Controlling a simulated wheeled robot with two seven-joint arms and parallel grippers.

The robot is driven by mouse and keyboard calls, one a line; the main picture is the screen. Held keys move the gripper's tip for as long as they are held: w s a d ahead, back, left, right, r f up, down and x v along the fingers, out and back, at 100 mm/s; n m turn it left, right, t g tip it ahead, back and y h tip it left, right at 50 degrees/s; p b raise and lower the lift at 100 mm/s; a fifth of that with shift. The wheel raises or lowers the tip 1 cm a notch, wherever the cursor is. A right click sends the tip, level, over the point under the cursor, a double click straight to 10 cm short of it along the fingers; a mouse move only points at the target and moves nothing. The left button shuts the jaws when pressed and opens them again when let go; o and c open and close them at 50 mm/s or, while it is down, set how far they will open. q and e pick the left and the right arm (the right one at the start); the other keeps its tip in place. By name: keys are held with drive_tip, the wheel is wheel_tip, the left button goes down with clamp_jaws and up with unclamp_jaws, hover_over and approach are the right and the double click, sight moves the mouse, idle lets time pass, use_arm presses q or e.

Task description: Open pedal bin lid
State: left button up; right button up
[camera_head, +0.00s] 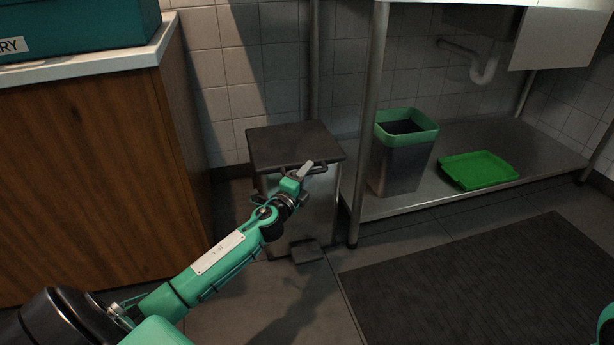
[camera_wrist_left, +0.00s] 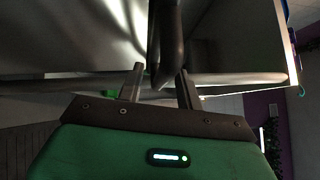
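The pedal bin (camera_head: 325,210) is a steel box with a flat dark lid (camera_head: 293,143), which lies shut. A dark loop handle (camera_head: 318,168) shows at the lid's front edge, and a dark pedal (camera_head: 306,251) sits at the foot. My left gripper (camera_head: 306,171) is at the handle, just in front of the lid. In the left wrist view its two fingers (camera_wrist_left: 160,86) stand apart, with a dark bar (camera_wrist_left: 166,45) between or just beyond them. I cannot tell whether they touch it. My right gripper is out of view.
A wooden cabinet (camera_head: 90,180) stands left of the bin. On the right, a steel table's lower shelf (camera_head: 450,195) holds a green-rimmed bin (camera_head: 405,155) and a green tray (camera_head: 478,170). A dark mat (camera_head: 480,285) covers the floor in front. The table leg (camera_head: 366,125) stands close to the pedal bin.

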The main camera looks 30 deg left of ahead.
use_arm(q)
drive_tip(key=shift+w+r, duration=0.1)
drive_tip(key=shift+w, duration=0.3)
clamp_jaws()
